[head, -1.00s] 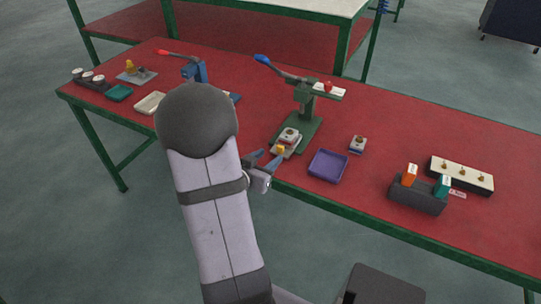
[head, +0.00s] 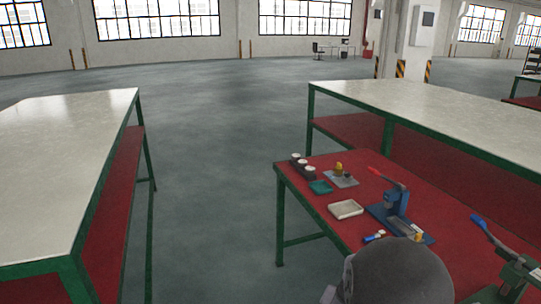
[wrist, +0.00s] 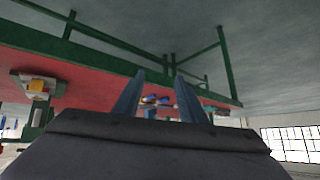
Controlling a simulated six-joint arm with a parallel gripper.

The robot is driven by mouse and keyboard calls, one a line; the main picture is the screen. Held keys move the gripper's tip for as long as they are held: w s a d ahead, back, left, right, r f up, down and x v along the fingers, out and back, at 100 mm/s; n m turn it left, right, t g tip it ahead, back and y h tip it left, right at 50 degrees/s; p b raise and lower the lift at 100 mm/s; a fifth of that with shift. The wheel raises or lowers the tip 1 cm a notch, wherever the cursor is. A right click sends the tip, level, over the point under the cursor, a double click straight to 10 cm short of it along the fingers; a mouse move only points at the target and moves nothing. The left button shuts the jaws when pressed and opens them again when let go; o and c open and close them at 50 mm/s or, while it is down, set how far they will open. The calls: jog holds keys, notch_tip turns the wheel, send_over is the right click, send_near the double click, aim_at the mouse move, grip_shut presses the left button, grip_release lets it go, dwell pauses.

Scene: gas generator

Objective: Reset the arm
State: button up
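My gripper (wrist: 157,92) shows in the wrist view with its two blue-grey fingers apart and nothing held between them. Past the fingertips are the red table (wrist: 90,88) and small blue and pale items, blurred. In the head view my gripper is out of the picture; only the dark rounded joint of my arm (head: 398,272) shows at the bottom, in front of the table's near edge.
The red table (head: 340,225) carries a blue press (head: 396,203), a green press (head: 515,275), a cream tray (head: 346,209), a teal tray (head: 320,187) and a black holder with white-topped parts (head: 303,168). A white-topped bench (head: 60,170) stands left; open floor (head: 215,180) lies between.

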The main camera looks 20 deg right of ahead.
jog(key=w+a+r+n+y+p, duration=0.2)
jog(key=a+n+y, duration=0.2)
jog(key=a, duration=0.8)
jog(key=s+a+r+n+g+y+p, duration=0.35)
jog(key=s+a+n+g, duration=0.35)
jog(key=s+a, duration=0.65)
notch_tip(320, 180, down, 13)
jog(key=b, duration=1.4)
jog(key=shift+f+n+t+h, duration=0.2)
jog(key=shift+n+t+h, duration=0.1)
jog(key=shift+t+h, duration=0.1)
jog(key=shift+s+d+r, duration=0.1)
